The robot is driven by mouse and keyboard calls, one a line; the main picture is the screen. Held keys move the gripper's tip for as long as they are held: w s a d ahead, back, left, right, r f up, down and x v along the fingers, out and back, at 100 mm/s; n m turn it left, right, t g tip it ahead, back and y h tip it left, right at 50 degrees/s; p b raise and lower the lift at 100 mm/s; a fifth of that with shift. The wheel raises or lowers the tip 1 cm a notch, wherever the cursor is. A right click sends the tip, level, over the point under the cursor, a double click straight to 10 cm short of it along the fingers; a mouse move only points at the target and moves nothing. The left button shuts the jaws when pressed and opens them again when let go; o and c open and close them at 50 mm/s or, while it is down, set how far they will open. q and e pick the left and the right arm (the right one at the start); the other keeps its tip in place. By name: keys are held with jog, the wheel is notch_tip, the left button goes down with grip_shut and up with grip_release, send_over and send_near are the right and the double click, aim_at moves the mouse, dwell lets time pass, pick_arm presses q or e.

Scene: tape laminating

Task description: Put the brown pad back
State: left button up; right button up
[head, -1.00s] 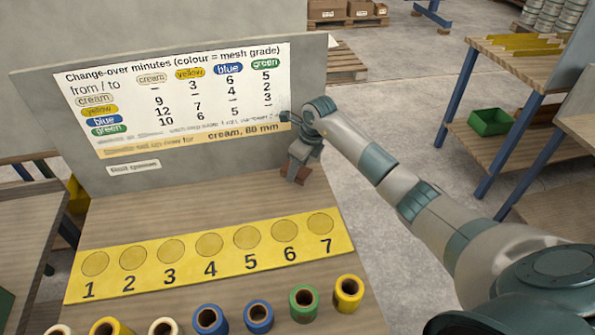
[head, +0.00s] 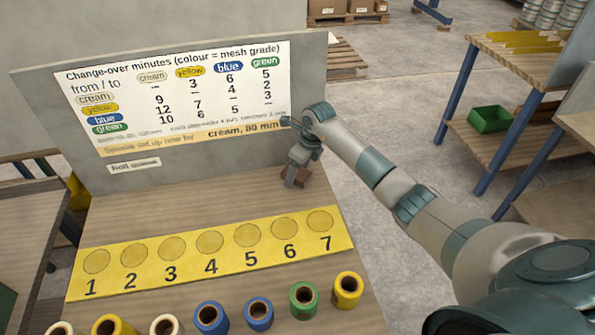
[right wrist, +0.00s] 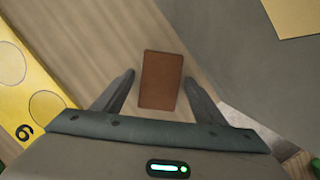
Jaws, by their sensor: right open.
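The brown pad (right wrist: 161,80) is a small flat rectangle on the wooden table. In the right wrist view it lies between and just ahead of my right gripper's two fingers (right wrist: 158,92), with a gap on each side. In the head view the brown pad (head: 301,174) shows beside the fingers of my right gripper (head: 292,178), partly hidden by them, at the table's back right near the upright board. My right gripper is open and points down. How high its fingertips are above the table is hard to tell. My left gripper is not in view.
A yellow strip (head: 190,273) with numbered circles 1 to 7 crosses the table. Several coloured rolls stand in front of it, including a green roll (head: 304,298). A grey board with a change-over chart (head: 180,95) stands behind.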

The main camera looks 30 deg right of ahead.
aim_at(306, 176)
jog(key=shift+r, duration=0.1)
jog(key=shift+r, duration=0.15)
jog(key=b+v, duration=0.2)
jog(key=v, duration=0.9)
jog(key=shift+s+r+b, duration=0.15)
jog(key=shift+r+b, duration=0.2)
jog(key=shift+r, duration=0.05)
jog(key=shift+d, duration=0.2)
